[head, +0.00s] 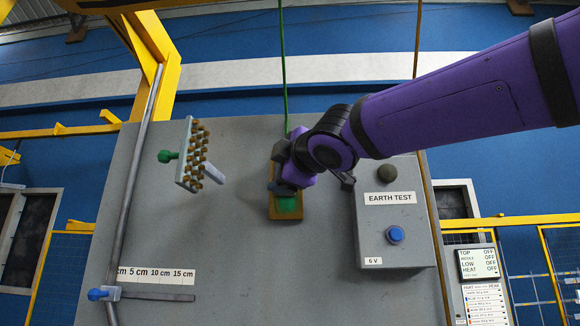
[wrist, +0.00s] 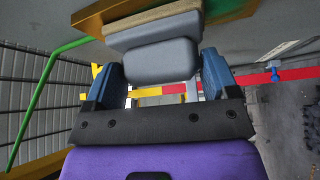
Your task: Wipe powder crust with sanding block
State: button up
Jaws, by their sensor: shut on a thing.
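A brass-brown plate (head: 271,208) hangs upright on the grey panel, below a green cable. A green patch, likely the powder crust (head: 288,204), shows on its lower part; my gripper hides much of the plate's upper part. My gripper (head: 283,187) is in front of the plate. In the wrist view its blue fingers are shut on the grey sanding block (wrist: 150,62), which has a tan layer (wrist: 150,27) on the plate side. The tan layer is at or very close to the plate (wrist: 240,10); I cannot tell whether it touches.
A ruler strip (head: 158,274) and blue clamp (head: 103,293) are lower left. The panel below the plate is clear.

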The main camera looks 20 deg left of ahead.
jog(key=shift+s+a+f, duration=0.5)
jog(key=shift+a+f, duration=0.65)
jog(key=shift+a, duration=0.5)
jog(key=w+d, duration=0.2)
jog(key=d, duration=0.4)
jog(key=shift+d, duration=0.4)
jog(key=s+d, duration=0.1)
jog(key=s, duration=0.5)
jog(key=shift+d, duration=0.15)
dwell(0.4)
jog(key=s, duration=0.2)
jog(key=shift+s+d, duration=0.35)
jog(key=shift+s, duration=0.05)
